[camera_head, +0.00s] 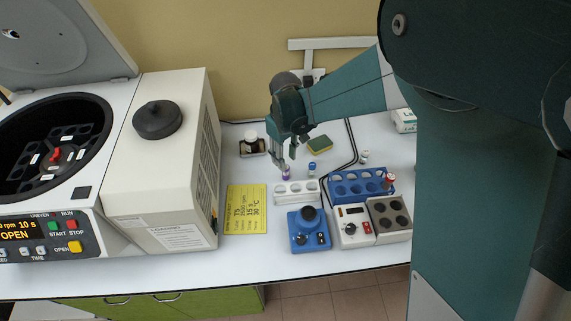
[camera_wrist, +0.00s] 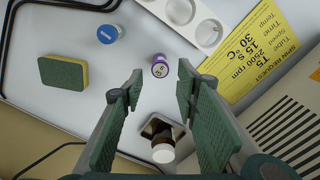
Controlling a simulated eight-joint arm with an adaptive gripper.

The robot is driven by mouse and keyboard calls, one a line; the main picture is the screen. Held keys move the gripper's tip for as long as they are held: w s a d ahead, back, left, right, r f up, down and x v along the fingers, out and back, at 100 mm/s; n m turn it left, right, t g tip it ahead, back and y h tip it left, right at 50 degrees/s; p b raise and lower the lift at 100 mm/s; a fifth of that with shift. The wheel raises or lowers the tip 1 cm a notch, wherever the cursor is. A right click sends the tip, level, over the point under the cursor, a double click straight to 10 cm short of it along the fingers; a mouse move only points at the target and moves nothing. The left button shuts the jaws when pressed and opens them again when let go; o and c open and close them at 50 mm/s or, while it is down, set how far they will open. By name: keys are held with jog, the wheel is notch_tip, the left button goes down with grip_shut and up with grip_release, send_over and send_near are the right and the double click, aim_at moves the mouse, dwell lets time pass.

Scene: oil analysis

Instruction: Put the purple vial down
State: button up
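The purple vial (camera_head: 286,173) appears to stand upright on the white table, just behind the white rack (camera_head: 297,198). Its purple-rimmed cap also shows in the wrist view (camera_wrist: 160,68), seen from above. My gripper (camera_head: 282,163) is over the vial in the head view. In the wrist view my gripper (camera_wrist: 160,78) is open, with its two green finger pads apart. The vial's cap shows between and just beyond the fingertips, with a visible gap on each side. The lower part of the vial is hidden in the wrist view.
A blue-capped vial (camera_head: 312,168) and a sponge (camera_head: 319,145) are close by at right. A white-capped bottle (camera_head: 251,142) sits in a holder behind left. A blue rack (camera_head: 346,190), blue mixer (camera_head: 299,238) and yellow note (camera_head: 246,209) lie nearer. An open centrifuge (camera_head: 110,205) stands left.

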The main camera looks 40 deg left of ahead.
aim_at(287, 167)
jog(key=shift+r, duration=1.95)
jog(key=shift+w+d, duration=0.1)
jog(key=shift+w+d+r, duration=0.1)
jog(key=shift+d+r, duration=0.1)
jog(key=w+d+r+m+t+y, duration=0.1)
jog(key=w+d+r+m, duration=0.1)
jog(key=d+r, duration=0.65)
jog(key=w+d+r+m+t, duration=0.1)
jog(key=w+d+r+m, duration=0.2)
jog(key=d, duration=1)
jog(key=w+d+r+m+t+y, duration=0.1)
jog(key=w+d+r+m, duration=0.1)
jog(key=d+r, duration=0.65)
jog(key=s+d+m+t, duration=0.1)
jog(key=s+d+m, duration=0.2)
jog(key=d, duration=0.8)
jog(key=s+d+m+t+h, duration=0.1)
jog(key=s+d+m, duration=0.1)
jog(key=s+d, duration=0.4)
jog(key=s+d+m+t+h, duration=0.1)
jog(key=s+d+m+t, duration=0.1)
jog(key=d, duration=1.4)
jog(key=s+m, duration=0.1)
jog(key=s, duration=0.1)
jog(key=shift+s+d+m, duration=0.2)
jog(key=shift+s+m, duration=0.1)
